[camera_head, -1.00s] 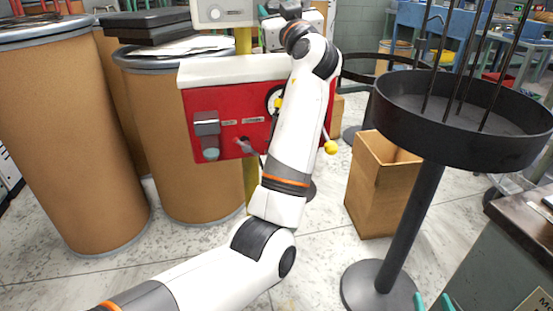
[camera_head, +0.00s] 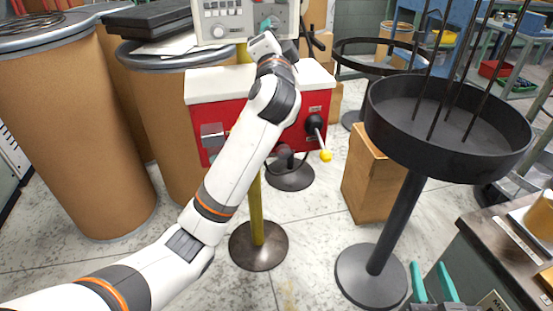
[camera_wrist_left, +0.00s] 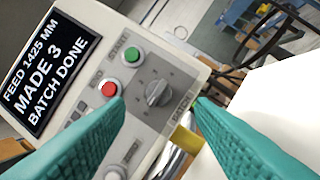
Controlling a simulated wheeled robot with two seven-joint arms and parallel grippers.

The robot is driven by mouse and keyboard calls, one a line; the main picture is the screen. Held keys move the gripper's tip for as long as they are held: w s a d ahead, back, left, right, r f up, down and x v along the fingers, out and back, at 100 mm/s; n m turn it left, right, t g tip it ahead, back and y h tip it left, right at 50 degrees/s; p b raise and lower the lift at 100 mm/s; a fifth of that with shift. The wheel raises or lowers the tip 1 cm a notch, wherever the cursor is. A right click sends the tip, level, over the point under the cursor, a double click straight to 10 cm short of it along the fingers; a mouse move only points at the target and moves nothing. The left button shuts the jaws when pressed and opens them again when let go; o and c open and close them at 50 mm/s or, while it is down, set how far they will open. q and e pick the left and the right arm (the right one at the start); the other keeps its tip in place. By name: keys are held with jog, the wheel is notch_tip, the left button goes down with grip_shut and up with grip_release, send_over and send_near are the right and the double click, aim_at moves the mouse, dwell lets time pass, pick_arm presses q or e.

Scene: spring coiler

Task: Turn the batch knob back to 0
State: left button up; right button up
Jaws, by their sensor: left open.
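The grey control box (camera_head: 214,24) stands above the red and white machine. In the head view the left fingers are mostly hidden by my arm. The screen (camera_wrist_left: 46,68) reads FEED 1425 MM, MADE 3, BATCH DONE. My right gripper (camera_head: 433,284) is open and empty at bottom right.
Green (camera_wrist_left: 131,55) and red (camera_wrist_left: 108,90) buttons sit beside the knob. The machine (camera_head: 317,100) has a yellow-tipped lever (camera_head: 326,155). Brown drums (camera_head: 75,130) stand left; a black round stand (camera_head: 440,150) and a cardboard box (camera_head: 370,185) stand right.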

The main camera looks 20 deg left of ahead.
pick_arm(q)
jog(key=v, duration=0.7)
notch_tip(320, 180, down, 26)
jog(key=g+h+p, duration=0.4)
jog(key=g+p, duration=0.2)
jog(key=p, duration=0.2)
jog(key=shift+d+f+g+h+p, duration=0.15)
jog(key=shift+f+g+h+p, duration=0.15)
jog(key=shift+g+p, duration=0.1)
